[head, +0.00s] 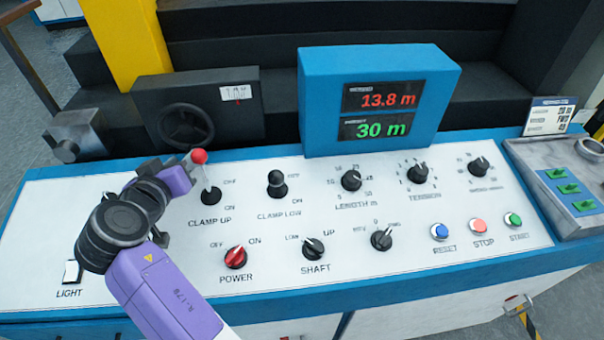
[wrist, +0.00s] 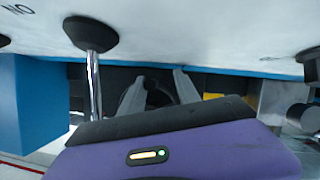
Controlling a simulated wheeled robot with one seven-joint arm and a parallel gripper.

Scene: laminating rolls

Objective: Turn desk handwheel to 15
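The desk handwheel (head: 186,127) is a black ring on the front of a dark box at the back left of the console. A small white scale window (head: 237,92) with a red pointer sits to its right; I cannot read its value. My gripper (wrist: 158,76) shows two grey fingers spread apart, pointing toward the handwheel (wrist: 160,92), whose dark ring shows between and behind them. I cannot tell whether they touch it. In the head view my purple wrist is in front of and below the wheel, and the fingers are hard to make out.
The clamp-up lever with a red ball (head: 199,157) stands right beside my wrist; its metal rod (wrist: 94,85) shows close in the wrist view. The clamp-low lever (head: 276,182) is farther right. A blue display box (head: 320,90) reads 13.8 m and 30 m. A metal block (head: 77,134) stands left.

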